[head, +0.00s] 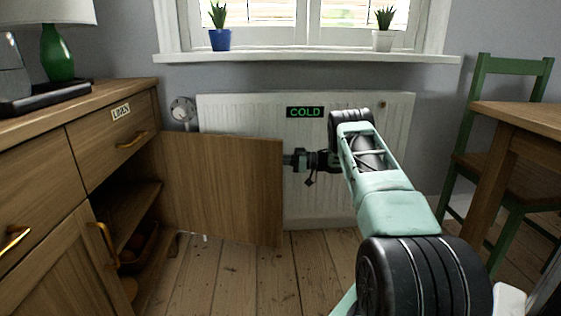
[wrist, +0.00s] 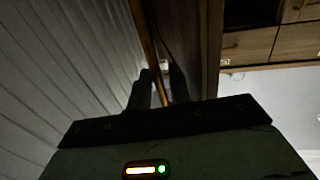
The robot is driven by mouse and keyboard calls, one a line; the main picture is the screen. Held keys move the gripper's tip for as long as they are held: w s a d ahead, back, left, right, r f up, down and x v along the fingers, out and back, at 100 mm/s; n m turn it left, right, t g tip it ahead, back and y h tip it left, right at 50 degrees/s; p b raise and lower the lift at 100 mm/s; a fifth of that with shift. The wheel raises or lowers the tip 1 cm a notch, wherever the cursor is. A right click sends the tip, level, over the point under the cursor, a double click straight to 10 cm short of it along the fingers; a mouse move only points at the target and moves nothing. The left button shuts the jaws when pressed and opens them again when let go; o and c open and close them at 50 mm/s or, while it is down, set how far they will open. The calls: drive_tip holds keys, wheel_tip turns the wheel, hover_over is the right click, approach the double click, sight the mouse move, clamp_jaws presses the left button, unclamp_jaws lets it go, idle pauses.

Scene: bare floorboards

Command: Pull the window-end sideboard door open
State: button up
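The sideboard (head: 92,88) stands at the left. Its window-end door (head: 222,185) is swung wide open, standing out from the front across the radiator, its inner face toward the head camera. The opening behind it shows shelves. My gripper (head: 290,160) is at the door's free edge, on the radiator side, pointing left; its fingertips are hidden by the door. In the wrist view the two fingers of my gripper (wrist: 162,85) are apart, close along the door's dark panel (wrist: 190,45), with a thin brownish strip between them. I cannot tell whether they hold it. The door's handle is not clearly visible.
A white radiator (head: 245,112) with a COLD sign (head: 305,112) stands close behind the door. A table (head: 520,118) and green chair (head: 475,125) are at the right. Bare floorboards (head: 235,275) lie clear below the door. A bowl (head: 130,250) sits inside the sideboard.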

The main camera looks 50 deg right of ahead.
drive_tip(key=shift+o, duration=0.5)
drive_tip(key=shift+s+d, duration=0.1)
drive_tip(key=p+v, duration=0.4)
drive_tip(key=v, duration=1.3)
drive_tip(key=shift+p, duration=0.3)
